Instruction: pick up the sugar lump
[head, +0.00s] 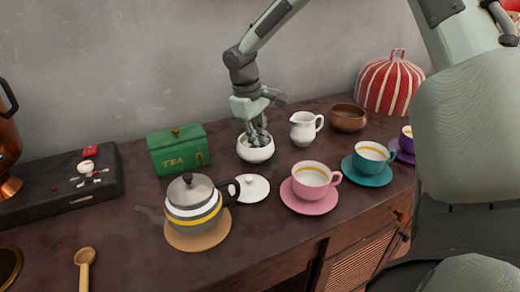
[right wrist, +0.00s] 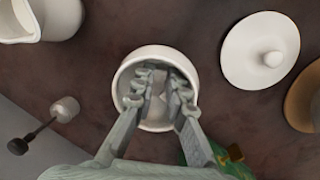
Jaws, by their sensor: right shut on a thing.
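The white sugar bowl (head: 255,152) stands on the dark counter, left of the white milk jug. My right gripper (head: 257,134) reaches down into it from above. In the right wrist view the bowl (right wrist: 121,66) surrounds both fingers of my right gripper (right wrist: 158,88). The gripper is shut on a pale sugar lump (right wrist: 159,76), still inside the bowl's rim. Other pale shapes lie below it, too blurred to tell apart. In the head view the fingers and bowl wall hide the lump. My left gripper is out of view.
The milk jug (head: 304,129) and wooden bowl (head: 347,118) stand right of the bowl. A white lid (head: 253,188), teapot (head: 192,205) and pink cup (head: 312,180) are in front. A green tea box (head: 179,150) is left; the wall is close behind.

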